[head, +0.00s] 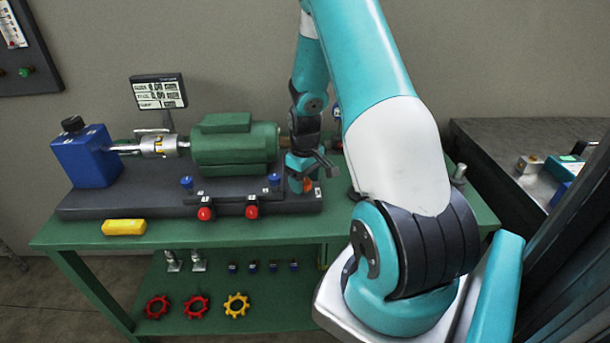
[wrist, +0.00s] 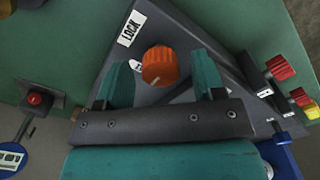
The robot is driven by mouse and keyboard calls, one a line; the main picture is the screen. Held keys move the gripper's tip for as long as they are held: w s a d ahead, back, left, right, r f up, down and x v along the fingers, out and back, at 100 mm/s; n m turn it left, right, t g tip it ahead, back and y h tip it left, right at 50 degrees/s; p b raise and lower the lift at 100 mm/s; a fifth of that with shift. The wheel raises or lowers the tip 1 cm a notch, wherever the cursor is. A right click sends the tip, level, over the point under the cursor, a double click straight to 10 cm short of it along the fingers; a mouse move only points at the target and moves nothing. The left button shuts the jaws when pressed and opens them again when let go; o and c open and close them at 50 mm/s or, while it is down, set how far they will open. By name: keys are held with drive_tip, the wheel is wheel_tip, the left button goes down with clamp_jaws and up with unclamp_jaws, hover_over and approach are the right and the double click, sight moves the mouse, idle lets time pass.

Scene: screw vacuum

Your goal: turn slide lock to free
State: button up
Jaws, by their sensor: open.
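The slide lock knob is an orange round knob (wrist: 160,67) with a pale mark line on its face, on the dark grey base plate near a white label reading LOCK (wrist: 131,28). In the wrist view my gripper (wrist: 161,75) is open, with one teal finger on each side of the knob; I cannot tell whether they touch it. A smaller white label beside the knob is partly hidden by the left finger. In the head view my gripper (head: 310,171) is at the right end of the base, with the orange knob (head: 307,185) just below it.
A green motor (head: 235,145) and blue pump (head: 87,156) sit on the dark base (head: 130,201). Red knobs (head: 252,211) line its front edge. A yellow block (head: 124,227) lies on the green table (head: 75,232). Handwheels (head: 236,305) lie on the lower shelf.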

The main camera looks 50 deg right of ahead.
sight(305, 181)
wheel_tip(305, 181, up, 17)
drive_tip(key=b, duration=0.1)
drive_tip(key=shift+r, duration=0.2)
idle(0.6)
drive_tip(key=w+a+r+n, duration=0.2)
drive_tip(key=a+r, duration=0.1)
drive_tip(key=a, duration=1)
drive_tip(key=s+a+r+n+y, duration=0.1)
drive_tip(key=s+a+n+y, duration=0.1)
drive_tip(key=s+a, duration=0.6)
drive_tip(key=s+a+r+n+y, duration=0.2)
drive_tip(key=s+a, duration=0.7)
drive_tip(key=a, duration=0.8)
drive_tip(key=shift+s+a+r+n, duration=0.2)
drive_tip(key=shift+a+n, duration=0.15)
drive_tip(key=shift+n, duration=0.55)
